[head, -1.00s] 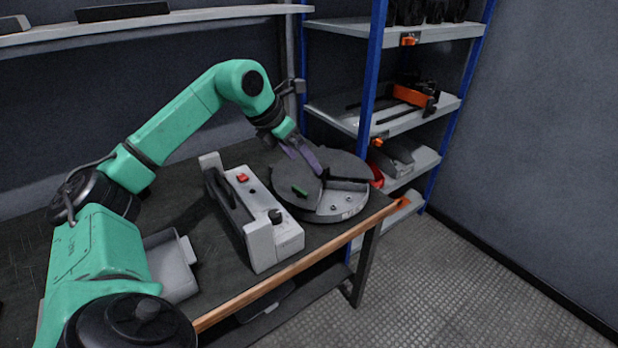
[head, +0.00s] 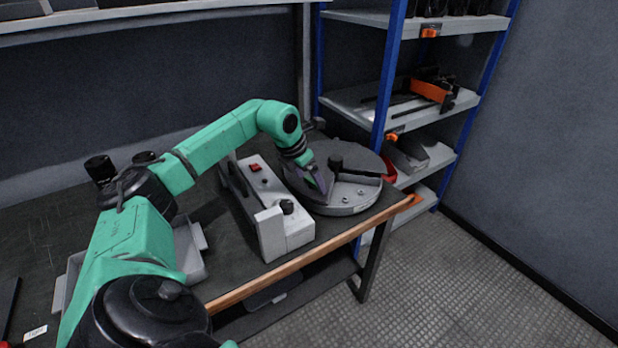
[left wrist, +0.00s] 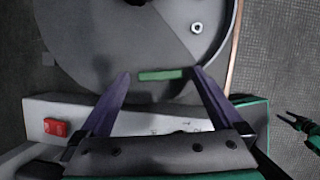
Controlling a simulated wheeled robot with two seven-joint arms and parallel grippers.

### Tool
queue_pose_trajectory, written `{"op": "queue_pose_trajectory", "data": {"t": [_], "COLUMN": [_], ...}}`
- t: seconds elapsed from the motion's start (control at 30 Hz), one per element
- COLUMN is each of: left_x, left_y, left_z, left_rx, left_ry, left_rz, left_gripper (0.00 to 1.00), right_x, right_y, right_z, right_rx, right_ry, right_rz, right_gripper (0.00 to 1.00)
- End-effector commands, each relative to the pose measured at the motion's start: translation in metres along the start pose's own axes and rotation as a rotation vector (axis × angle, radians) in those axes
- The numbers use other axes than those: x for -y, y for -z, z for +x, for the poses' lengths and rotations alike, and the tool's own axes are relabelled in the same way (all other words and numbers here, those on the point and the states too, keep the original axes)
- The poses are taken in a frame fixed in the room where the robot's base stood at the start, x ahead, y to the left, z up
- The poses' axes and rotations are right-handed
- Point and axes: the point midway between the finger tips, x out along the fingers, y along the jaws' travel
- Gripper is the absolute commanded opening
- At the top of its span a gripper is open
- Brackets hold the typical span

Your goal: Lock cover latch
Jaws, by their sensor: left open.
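A round grey unit with a flat cover (head: 310,150) stands near the right end of the bench. Its lighter front sector (head: 338,206) shows small bolts. A green latch bar (left wrist: 161,75) lies across the grey top in the left wrist view; in the head view my gripper hides it. My left gripper (head: 322,189) points down at the left part of the unit. Its purple fingers are open, one on each side of the green bar, with gaps at both ends. I cannot tell the height of the fingertips above the top.
A pale box (head: 270,233) with a red switch (head: 255,167) and black knob stands just left of the unit. A grey bin (head: 189,252) is farther left. A blue-post shelf (head: 389,75) stands behind right. A dark knob (head: 336,163) rises from the unit.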

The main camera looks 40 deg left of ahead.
Motion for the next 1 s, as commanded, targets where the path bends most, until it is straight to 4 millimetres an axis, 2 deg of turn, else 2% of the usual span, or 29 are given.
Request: {"op": "queue_pose_trajectory", "data": {"t": [0.1, 0.13, 0.33, 0.37, 0.7, 0.97, 1.0], "left_x": [0.000, 0.000, 0.000, 0.000, -0.002, -0.002, -0.002], "left_y": [0.000, 0.000, 0.000, 0.000, -0.001, 0.000, -0.001], "left_z": [0.000, 0.000, -0.001, -0.001, -0.002, -0.001, -0.001], "left_rx": [0.000, 0.000, 0.000, 0.000, -0.002, 0.000, 0.000], "left_ry": [0.000, 0.000, 0.000, 0.000, 0.071, 0.073, 0.073], "left_rz": [0.000, 0.000, 0.000, 0.000, 0.171, 0.180, 0.180], "left_gripper": [1.00, 0.92, 0.16, 0.14, 0.14, 0.14, 0.81], "right_x": [0.000, 0.000, 0.000, 0.000, -0.001, -0.001, -0.001], "right_y": [0.001, 0.001, 0.001, 0.001, 0.003, 0.003, 0.003], "right_z": [0.000, 0.000, 0.000, 0.000, -0.013, -0.012, -0.012], "right_rx": [-0.001, -0.002, -0.002, -0.003, -0.003, -0.004, -0.004], "right_ry": [0.000, 0.000, 0.000, 0.000, 0.000, -0.001, -0.001], "right_rz": [0.000, 0.000, -0.001, -0.001, -0.001, -0.001, -0.001], "right_gripper": [0.60, 0.60, 0.60, 0.60, 0.60, 0.60, 0.60]}}
